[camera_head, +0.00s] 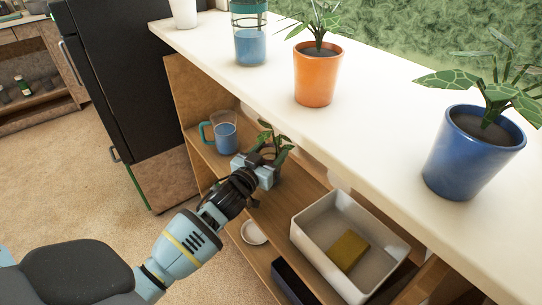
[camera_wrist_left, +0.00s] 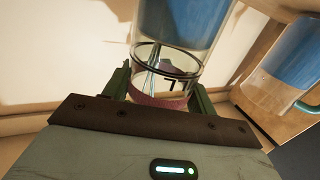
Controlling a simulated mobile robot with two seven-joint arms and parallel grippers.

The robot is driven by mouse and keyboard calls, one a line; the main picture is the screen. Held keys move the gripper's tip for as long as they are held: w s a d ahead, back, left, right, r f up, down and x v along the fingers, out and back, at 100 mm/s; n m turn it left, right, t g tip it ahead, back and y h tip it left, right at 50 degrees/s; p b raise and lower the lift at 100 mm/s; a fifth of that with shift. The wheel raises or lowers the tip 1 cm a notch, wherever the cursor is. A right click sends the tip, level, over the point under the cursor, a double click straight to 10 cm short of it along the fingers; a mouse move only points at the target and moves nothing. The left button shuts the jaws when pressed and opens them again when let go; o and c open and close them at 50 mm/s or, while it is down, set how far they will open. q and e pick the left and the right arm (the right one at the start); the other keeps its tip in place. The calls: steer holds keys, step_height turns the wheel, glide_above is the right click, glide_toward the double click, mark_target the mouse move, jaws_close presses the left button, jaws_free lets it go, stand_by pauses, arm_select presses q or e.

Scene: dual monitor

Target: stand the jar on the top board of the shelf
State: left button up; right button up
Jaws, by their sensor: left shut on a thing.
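My left gripper (camera_head: 268,167) reaches into the wooden shelf under the white counter. In the left wrist view, its fingers (camera_wrist_left: 160,88) are shut around a clear glass jar (camera_wrist_left: 170,72) with a dark rim and a pinkish band low down. In the head view the gripper and green leaves partly hide this jar, so I cannot tell whether its base touches a board. The upper wooden board (camera_head: 285,196) lies below the gripper. A white counter top (camera_head: 370,115) runs above the shelf. My right gripper is not in view.
A mug (camera_head: 224,136) with blue contents stands left of the gripper, also in the wrist view (camera_wrist_left: 285,70). A white bin (camera_head: 318,262) holds a yellow block. The counter bears a blue-filled container (camera_head: 250,46), an orange pot (camera_head: 316,78) and a blue pot (camera_head: 468,160).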

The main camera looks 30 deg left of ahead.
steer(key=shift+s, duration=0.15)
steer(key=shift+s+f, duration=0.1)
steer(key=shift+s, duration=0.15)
arm_select(q)
steer(key=o, duration=1.5)
steer(key=shift+f, duration=0.15)
steer(key=shift+o, duration=0.2)
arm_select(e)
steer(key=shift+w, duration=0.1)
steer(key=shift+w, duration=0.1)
